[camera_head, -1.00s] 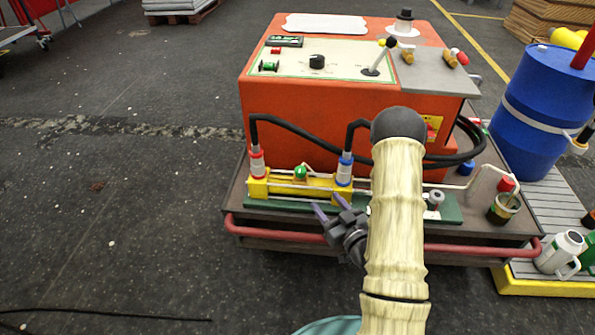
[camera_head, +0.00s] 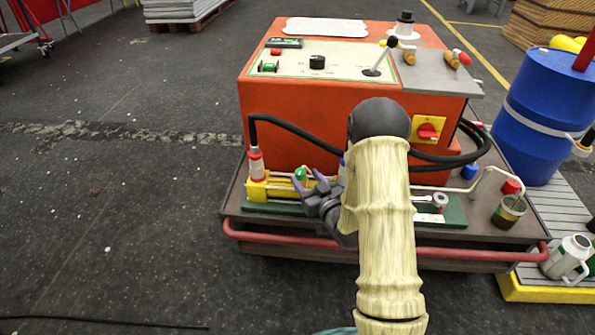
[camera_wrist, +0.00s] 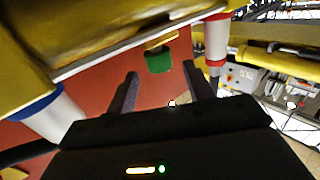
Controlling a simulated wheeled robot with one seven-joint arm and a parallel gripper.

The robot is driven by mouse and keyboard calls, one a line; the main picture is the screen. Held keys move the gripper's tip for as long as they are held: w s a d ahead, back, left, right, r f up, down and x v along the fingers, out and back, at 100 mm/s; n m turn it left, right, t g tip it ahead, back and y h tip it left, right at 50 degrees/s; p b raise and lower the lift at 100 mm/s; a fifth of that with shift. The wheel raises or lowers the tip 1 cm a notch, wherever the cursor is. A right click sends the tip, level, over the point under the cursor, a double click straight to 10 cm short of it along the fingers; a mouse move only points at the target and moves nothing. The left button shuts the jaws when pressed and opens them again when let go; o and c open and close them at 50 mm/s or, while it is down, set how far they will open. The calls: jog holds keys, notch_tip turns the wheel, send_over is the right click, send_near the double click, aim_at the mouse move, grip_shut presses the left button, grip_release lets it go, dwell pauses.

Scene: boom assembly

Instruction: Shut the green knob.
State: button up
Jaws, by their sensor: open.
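The green knob (camera_head: 301,174) sits on top of the yellow block (camera_head: 257,190) at the front left of the orange machine. In the wrist view the green knob (camera_wrist: 158,61) shows a little beyond the fingertips, between their lines. My gripper (camera_head: 308,180) is open and empty, with its fingers pointing at the knob from close by. In the wrist view my gripper's two fingers (camera_wrist: 160,72) stand apart with nothing between them. I cannot tell from the head view whether a finger touches the knob. My arm hides the right part of the yellow block.
A red-banded hose fitting (camera_head: 256,165) stands left of the knob; a blue-banded fitting (camera_wrist: 45,108) shows in the wrist view. Black hoses (camera_head: 300,130) arch above. A red rail (camera_head: 275,237) runs along the front edge. A red switch on a yellow plate (camera_head: 429,131) is to the right.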

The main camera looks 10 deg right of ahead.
jog(key=b+x, duration=0.1)
jog(key=x, duration=0.5)
jog(key=c, duration=1)
